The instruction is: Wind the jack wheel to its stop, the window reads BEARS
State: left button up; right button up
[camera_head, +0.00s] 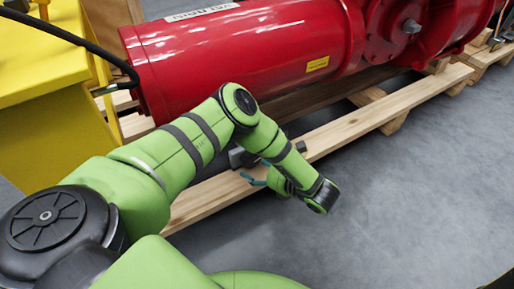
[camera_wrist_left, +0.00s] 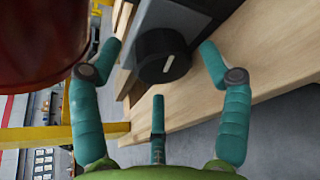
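A black round knob (camera_wrist_left: 163,56) with a white mark sits on a dark grey box (camera_wrist_left: 185,20) on the wooden pallet. It looks like the jack wheel, but I cannot be sure. My left gripper (camera_wrist_left: 158,65) is open, its three teal fingers spread around the knob with gaps between. In the head view my left gripper (camera_head: 258,174) is partly hidden by my wrist, beside the box (camera_head: 240,157). The red valve actuator (camera_head: 245,50) lies on the pallets behind. No window reading is legible. My right gripper is not in view.
The wooden pallet (camera_head: 345,130) runs beneath the actuator. A yellow structure (camera_head: 45,80) with a black hose stands at the left. The grey floor (camera_head: 410,190) at the right is clear. The actuator's red body (camera_wrist_left: 40,40) is close to the left finger in the wrist view.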

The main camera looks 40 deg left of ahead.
pick_arm(q)
jog(key=shift+d, duration=0.1)
jog(key=v, duration=1.2)
